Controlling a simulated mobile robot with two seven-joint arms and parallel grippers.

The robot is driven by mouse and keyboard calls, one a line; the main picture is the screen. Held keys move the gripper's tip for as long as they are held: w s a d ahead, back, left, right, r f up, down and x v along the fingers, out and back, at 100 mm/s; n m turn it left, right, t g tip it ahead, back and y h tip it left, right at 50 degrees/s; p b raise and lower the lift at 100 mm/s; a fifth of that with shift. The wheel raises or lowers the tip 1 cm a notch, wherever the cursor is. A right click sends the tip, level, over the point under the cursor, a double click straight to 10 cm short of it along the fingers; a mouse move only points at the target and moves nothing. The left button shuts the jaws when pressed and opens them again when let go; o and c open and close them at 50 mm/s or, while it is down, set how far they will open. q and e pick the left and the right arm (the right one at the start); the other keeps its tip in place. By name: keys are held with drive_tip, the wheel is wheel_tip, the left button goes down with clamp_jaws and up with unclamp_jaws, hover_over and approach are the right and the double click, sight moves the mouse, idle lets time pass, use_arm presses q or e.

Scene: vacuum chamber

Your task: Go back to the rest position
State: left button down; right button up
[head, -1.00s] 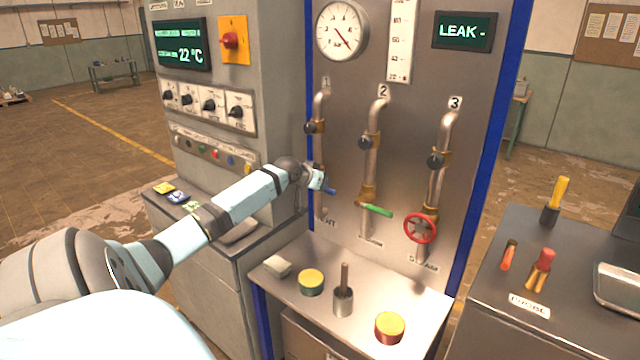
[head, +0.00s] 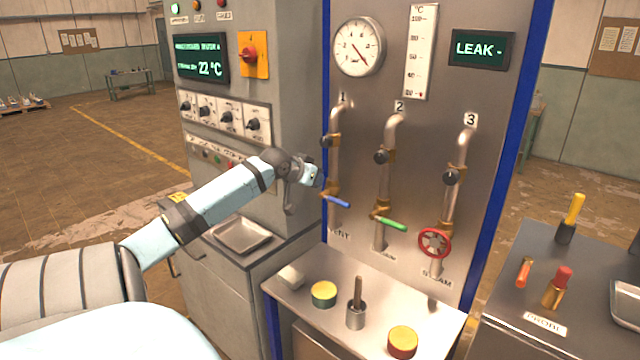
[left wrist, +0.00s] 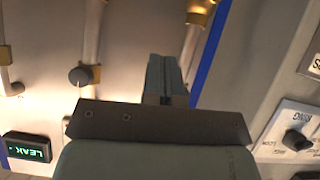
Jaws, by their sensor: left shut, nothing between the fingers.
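My left arm reaches in from the left in the head view, with the left gripper (head: 311,177) in front of the left edge of the valve panel (head: 420,210). The gripper is close to the blue valve handle (head: 336,202), and I cannot tell in the head view whether they touch. In the left wrist view the fingers (left wrist: 166,78) are together with nothing between them. The green handle (head: 390,224) and the red handwheel (head: 434,243) are to its right. My right gripper is not in view.
A shelf (head: 385,352) below the panel holds a green-sided yellow-topped cylinder (head: 323,294), a red-sided one (head: 402,342) and a rod in a metal holder (head: 356,312). A control cabinet (head: 285,70) and a metal tray (head: 242,236) are close to my left arm.

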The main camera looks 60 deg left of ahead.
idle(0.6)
use_arm(q)
drive_tip(key=s+d+f+m+g+h, duration=0.15)
drive_tip(key=s+d+f, duration=0.35)
drive_tip(key=d+f, duration=0.85)
drive_tip(key=s+d+f+m+h, duration=0.15)
drive_tip(key=s+d+f, duration=0.35)
drive_tip(key=d+f, duration=0.85)
drive_tip(key=s+d+f+m, duration=0.1)
drive_tip(key=s+d, duration=0.3)
drive_tip(key=d, duration=0.4)
drive_tip(key=s+d+f+m+t+h, duration=0.1)
drive_tip(key=s+d+f, duration=0.3)
drive_tip(key=d, duration=0.4)
drive_tip(key=s+d+f+m+h, duration=0.1)
drive_tip(key=s+d+f, duration=0.2)
drive_tip(key=d, duration=0.6)
drive_tip(key=shift+s+f, duration=0.2)
drive_tip(key=shift+s, duration=0.9)
drive_tip(key=shift+t, duration=0.25)
